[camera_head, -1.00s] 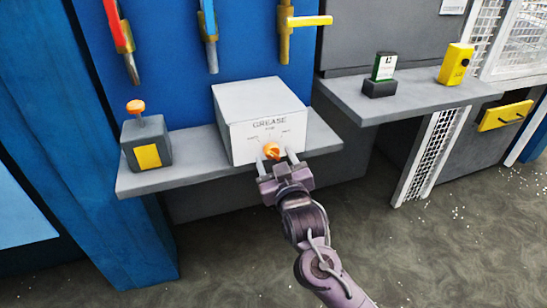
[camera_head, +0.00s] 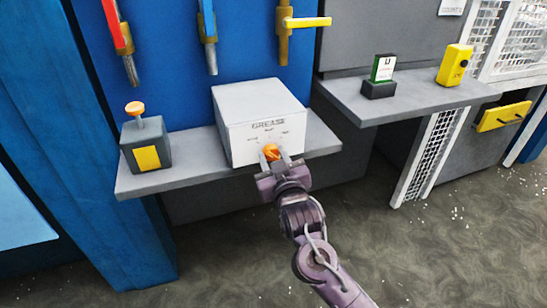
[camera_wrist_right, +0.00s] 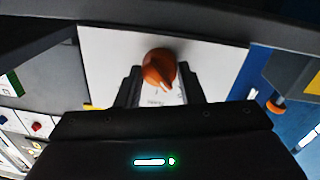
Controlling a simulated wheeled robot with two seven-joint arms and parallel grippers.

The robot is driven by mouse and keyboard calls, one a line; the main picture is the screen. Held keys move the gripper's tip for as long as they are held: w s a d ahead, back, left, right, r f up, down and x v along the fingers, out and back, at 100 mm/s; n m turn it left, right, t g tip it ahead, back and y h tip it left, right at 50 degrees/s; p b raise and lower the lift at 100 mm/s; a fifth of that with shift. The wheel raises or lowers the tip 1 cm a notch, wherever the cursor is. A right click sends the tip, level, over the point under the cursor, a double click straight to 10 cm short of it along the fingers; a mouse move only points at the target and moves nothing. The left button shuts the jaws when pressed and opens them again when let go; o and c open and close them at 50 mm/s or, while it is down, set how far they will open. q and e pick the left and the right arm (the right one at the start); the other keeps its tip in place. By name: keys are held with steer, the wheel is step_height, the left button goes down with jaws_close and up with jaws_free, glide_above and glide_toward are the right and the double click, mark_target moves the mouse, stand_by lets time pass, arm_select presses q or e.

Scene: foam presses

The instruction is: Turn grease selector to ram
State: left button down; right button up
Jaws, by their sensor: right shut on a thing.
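The grease selector is an orange knob (camera_head: 271,152) on the front of a white box (camera_head: 262,101) marked GREASE. Small position labels sit around the knob, too blurred to read. My right gripper (camera_head: 275,160) is at the box front with its fingers closed in on the knob from both sides. In the right wrist view the knob (camera_wrist_right: 159,68) shows between and beyond the fingertips, its pale pointer mark toward the gripper. My left gripper is not in view.
The box stands on a grey shelf (camera_head: 190,177). An orange-topped button box (camera_head: 146,143) stands to its left. Coloured valve handles (camera_head: 305,22) hang above. A second shelf (camera_head: 420,101) at right holds a green-and-white card (camera_head: 384,68) and a yellow box (camera_head: 455,64).

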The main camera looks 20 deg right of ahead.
steer(key=shift+r+m+p, duration=0.1)
steer(key=shift+m+p, duration=0.5)
steer(key=shift+m, duration=0.2)
steer(key=m+p, duration=0.3)
steer(key=m, duration=0.1)
steer(key=shift+m, duration=0.3)
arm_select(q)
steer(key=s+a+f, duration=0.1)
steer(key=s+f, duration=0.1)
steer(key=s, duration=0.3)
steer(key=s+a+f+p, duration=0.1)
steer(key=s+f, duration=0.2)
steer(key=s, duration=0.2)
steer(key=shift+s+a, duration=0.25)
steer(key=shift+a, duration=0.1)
arm_select(e)
steer(key=shift+d+m+g, duration=0.1)
steer(key=shift+m+g, duration=0.2)
steer(key=shift+m, duration=0.9)
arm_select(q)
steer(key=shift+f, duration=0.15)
arm_select(e)
steer(key=o, duration=1)
